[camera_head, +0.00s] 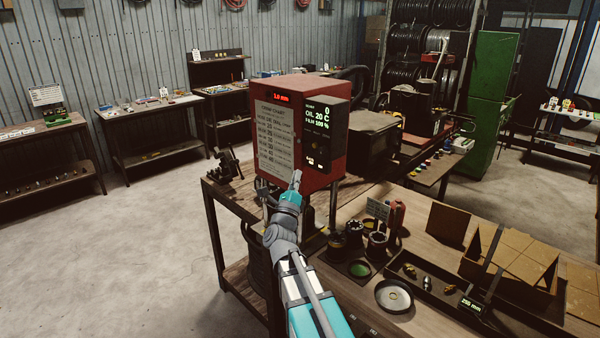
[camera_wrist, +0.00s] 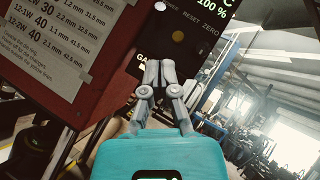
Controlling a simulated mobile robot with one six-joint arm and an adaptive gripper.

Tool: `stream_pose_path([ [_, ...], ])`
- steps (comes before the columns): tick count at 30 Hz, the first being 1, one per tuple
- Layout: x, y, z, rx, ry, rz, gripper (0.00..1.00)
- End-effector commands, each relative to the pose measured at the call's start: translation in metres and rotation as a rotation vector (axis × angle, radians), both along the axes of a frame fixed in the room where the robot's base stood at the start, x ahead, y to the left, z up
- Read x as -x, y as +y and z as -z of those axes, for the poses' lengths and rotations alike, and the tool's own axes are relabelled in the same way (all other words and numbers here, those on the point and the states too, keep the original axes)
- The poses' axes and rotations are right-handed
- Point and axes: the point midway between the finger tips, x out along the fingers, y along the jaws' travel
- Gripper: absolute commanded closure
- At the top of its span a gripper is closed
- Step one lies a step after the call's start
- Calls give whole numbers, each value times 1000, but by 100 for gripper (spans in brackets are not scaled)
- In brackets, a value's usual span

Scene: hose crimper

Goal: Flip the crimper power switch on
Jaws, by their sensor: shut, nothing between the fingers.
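The crimper (camera_head: 282,95) is a red box on the wooden bench, with a printed chart on its front. Its black control panel (camera_head: 326,125) shows a lit display reading 0, oil 20 C and 100 %. In the wrist view the panel (camera_wrist: 150,30) carries a round yellow button (camera_wrist: 178,35) below small labels, including RESET and ZERO. I cannot make out the power switch for certain. My gripper (camera_head: 296,176) is shut and empty, pointing up at the lower panel. In the wrist view its fingertips (camera_wrist: 158,68) overlap the panel's lower part and hide some of it; contact cannot be told.
The chart (camera_head: 277,140) is left of the panel. On the bench right of my arm are dark cups (camera_head: 376,243), a round metal dish (camera_head: 393,296) and a tray of fittings (camera_head: 425,280). Open floor (camera_head: 150,240) lies to the left.

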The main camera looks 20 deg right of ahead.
Motion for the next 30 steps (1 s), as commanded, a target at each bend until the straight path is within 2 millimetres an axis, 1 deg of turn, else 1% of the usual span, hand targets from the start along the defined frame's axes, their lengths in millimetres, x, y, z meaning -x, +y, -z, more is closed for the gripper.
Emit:
stream_pose_path([
  [1,10,7,6,0,-1,-1,100],
  [3,17,13,9,0,-1,-1,100],
  [10,33,29,16,-1,-1,-1,100],
  [16,37,34,17,0,0,0,100],
  [30,36,35,17,0,-1,-1,100],
])
